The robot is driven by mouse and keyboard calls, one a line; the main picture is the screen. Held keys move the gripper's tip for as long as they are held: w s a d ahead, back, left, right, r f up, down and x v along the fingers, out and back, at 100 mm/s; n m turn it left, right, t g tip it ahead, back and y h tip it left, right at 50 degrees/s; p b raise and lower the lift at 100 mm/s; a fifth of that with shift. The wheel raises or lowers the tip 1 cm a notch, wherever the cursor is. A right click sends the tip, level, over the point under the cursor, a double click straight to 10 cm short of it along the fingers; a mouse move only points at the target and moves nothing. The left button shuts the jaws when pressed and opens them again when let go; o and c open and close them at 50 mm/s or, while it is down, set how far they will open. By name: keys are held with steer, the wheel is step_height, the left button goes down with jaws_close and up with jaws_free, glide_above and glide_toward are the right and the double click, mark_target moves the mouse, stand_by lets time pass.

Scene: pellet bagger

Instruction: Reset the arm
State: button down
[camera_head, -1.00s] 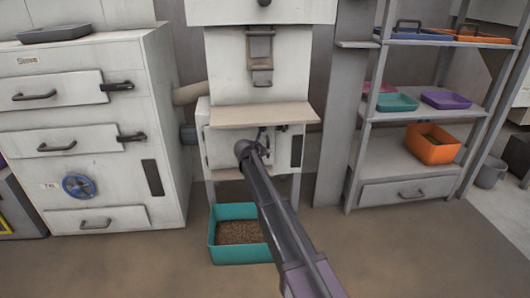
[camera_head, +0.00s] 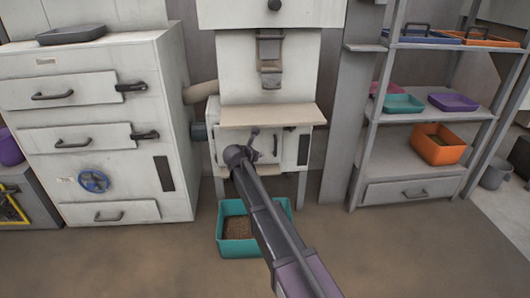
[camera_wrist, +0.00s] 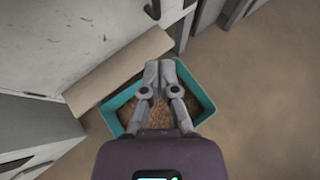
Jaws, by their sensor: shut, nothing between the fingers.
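My arm reaches forward from the bottom of the head view toward the pellet bagger (camera_head: 265,85). The teal bin also stands on the floor under the bagger in the head view (camera_head: 231,252), partly hidden by my arm.
The bagger's beige ledge (camera_head: 270,115) juts out above my arm's end. A white cabinet (camera_head: 95,140) with drawers and a blue wheel (camera_head: 93,181) stands left. A shelf rack (camera_head: 415,157) with colored trays and an orange bin (camera_head: 437,150) stands right.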

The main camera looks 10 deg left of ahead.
steer(key=shift+s+r, duration=0.2)
steer(key=shift+s, duration=0.25)
